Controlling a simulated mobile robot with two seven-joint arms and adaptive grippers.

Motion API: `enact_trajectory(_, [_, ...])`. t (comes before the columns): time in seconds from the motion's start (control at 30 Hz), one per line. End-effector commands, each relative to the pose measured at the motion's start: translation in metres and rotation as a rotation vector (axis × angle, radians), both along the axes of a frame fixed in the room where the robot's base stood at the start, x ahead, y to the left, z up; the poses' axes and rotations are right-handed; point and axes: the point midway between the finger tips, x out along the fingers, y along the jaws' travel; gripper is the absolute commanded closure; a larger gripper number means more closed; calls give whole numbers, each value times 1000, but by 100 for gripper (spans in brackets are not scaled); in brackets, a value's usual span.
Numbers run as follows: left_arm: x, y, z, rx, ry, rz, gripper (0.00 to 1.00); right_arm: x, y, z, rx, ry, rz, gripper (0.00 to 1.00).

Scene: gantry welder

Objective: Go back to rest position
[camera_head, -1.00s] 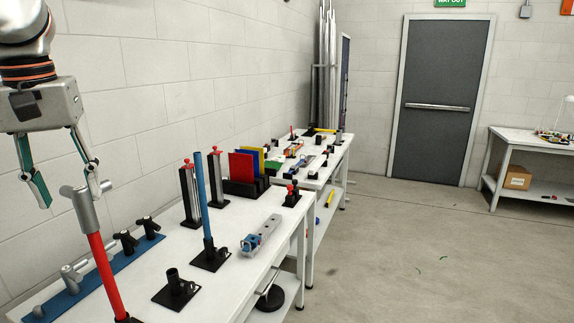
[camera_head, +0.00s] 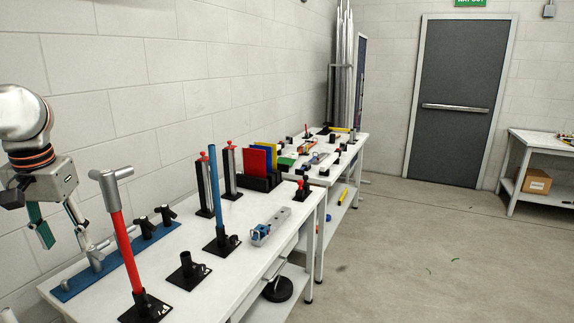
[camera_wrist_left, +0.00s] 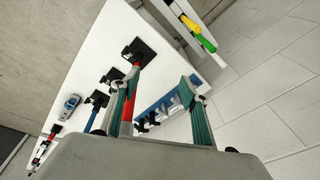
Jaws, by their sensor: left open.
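My left gripper (camera_head: 68,246) is at the left of the head view, fingers spread, with nothing between them. It hangs above or behind the left end of the near white workbench (camera_head: 240,275). A red upright tool with a grey T-shaped head (camera_head: 122,235) stands in a black base just right of it. In the left wrist view, my open left fingers (camera_wrist_left: 158,80) show, and the red tool (camera_wrist_left: 131,92) appears close to the left finger; I cannot tell whether they touch. My right gripper is not in view.
A blue rail with black and grey clamps (camera_head: 118,262) lies near the wall. A blue rod (camera_head: 214,190) and a black holder (camera_head: 188,268) stand on the bench. Red, yellow and blue plates (camera_head: 258,158) are farther back. The floor (camera_head: 430,245) to the right is mostly clear.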

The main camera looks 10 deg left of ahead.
Motion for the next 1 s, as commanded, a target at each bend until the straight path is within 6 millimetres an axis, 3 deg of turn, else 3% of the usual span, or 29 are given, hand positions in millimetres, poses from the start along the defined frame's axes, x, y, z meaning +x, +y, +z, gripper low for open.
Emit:
enact_trajectory(0.03, [-5,11,-29,-2,10,-38,55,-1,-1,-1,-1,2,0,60])
enact_trajectory(0.2, [-16,40,-111,43,12,-192,55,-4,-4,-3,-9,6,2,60])
enact_trajectory(0.47, [-41,42,-228,103,-12,-428,55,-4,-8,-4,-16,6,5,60])
enact_trajectory(0.7, [-65,6,-312,166,-69,-622,55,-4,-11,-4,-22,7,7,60])
enact_trajectory(0.83, [-77,-23,-344,210,-111,-708,55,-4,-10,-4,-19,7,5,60])
enact_trajectory(1.0, [-90,-65,-367,281,-171,-792,55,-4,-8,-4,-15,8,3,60])
